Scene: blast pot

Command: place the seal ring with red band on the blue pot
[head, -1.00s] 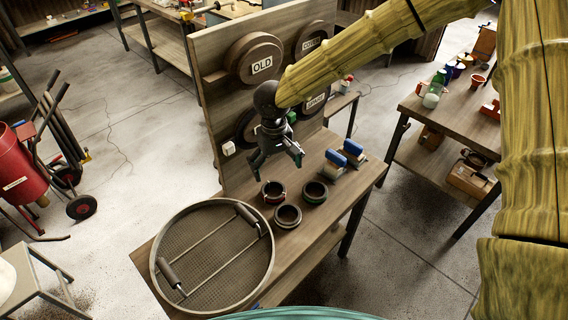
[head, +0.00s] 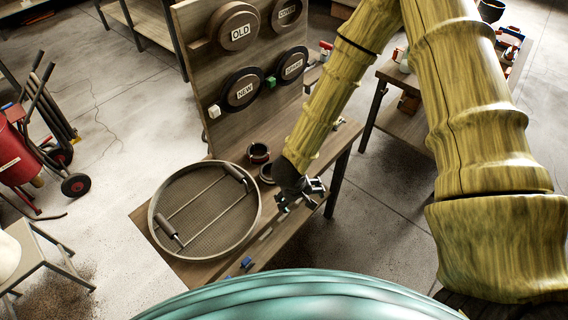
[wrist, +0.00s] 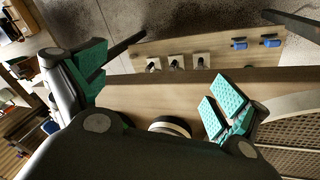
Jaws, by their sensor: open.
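A dark ring (head: 258,152) with a reddish band, seemingly the red-band seal ring, stands on the workbench behind the sieve's right side. A second dark ring (head: 267,172) sits nearer, partly hidden by my arm. My gripper (head: 300,196) is open and empty over the bench's front right part, in front of the rings. In the wrist view my gripper (wrist: 155,82) has its green-padded fingers spread wide. A dark ring with a pale rim (wrist: 170,126) shows partly behind the gripper body; its band colour cannot be told. I cannot make out a blue pot; a red pot (head: 14,158) stands far left.
A large round sieve (head: 205,252) fills the bench's left part. An upright board (head: 205,75) with labelled discs rises behind the bench. A side table (head: 400,112) stands right.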

